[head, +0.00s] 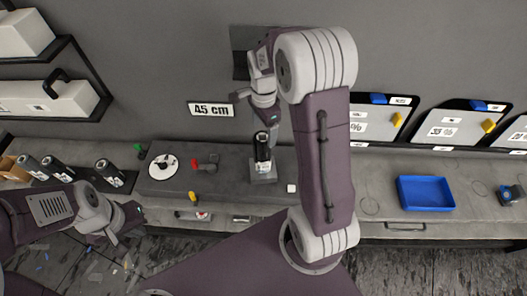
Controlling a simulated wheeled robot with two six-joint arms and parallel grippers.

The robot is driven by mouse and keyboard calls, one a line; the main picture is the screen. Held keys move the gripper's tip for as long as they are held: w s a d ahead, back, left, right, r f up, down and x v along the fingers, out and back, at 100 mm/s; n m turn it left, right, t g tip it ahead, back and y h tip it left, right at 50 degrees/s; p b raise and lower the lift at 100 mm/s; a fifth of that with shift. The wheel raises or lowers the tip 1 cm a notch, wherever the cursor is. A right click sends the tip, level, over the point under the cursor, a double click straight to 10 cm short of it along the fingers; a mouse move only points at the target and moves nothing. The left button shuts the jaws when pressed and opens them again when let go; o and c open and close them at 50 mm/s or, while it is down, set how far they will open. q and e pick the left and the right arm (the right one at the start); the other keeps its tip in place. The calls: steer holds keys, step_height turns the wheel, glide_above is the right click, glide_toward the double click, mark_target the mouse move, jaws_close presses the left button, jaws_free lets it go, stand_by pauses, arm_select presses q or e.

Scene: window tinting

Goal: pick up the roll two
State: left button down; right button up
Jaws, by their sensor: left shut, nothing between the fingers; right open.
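Several dark rolls stand or lean on the counter. Three are at the left: one roll (31,166), a second roll (57,170) and a third roll (108,171). Another dark roll (263,150) stands upright on a grey square base (264,175) near the middle. I cannot read which one is roll two. My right gripper (266,122) points down just above the upright roll and is open; whether its fingers touch or surround the roll's top is unclear. My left gripper (132,222) is low at the left, in front of the counter, shut and empty.
The grey counter (225,178) holds a white disc (163,167), a red tool (206,163), a green item (139,149) and a small white block (291,188). A blue tray (425,193) and tinted panels (462,122) are at the right. A "45 cm" sign (211,110) is on the wall.

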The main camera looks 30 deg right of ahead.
mark_target(263, 139)
steer(key=shift+s+a+f+p, duration=0.15)
steer(key=shift+a+f+p, duration=0.1)
steer(key=shift+f+p, duration=0.25)
steer(key=shift+s+a+f+p, duration=0.1)
steer(key=shift+a+f+p, duration=0.1)
steer(key=shift+f+p, duration=0.3)
step_height(263, 139, down, 3)
steer(key=shift+w+d+r, duration=0.1)
steer(key=shift+r, duration=0.1)
steer(key=shift+w+d+f, duration=0.2)
steer(key=shift+d, duration=0.05)
steer(key=shift+s+a+r, duration=0.15)
steer(key=shift+a, duration=0.05)
jaws_close()
steer(key=shift+d, duration=0.1)
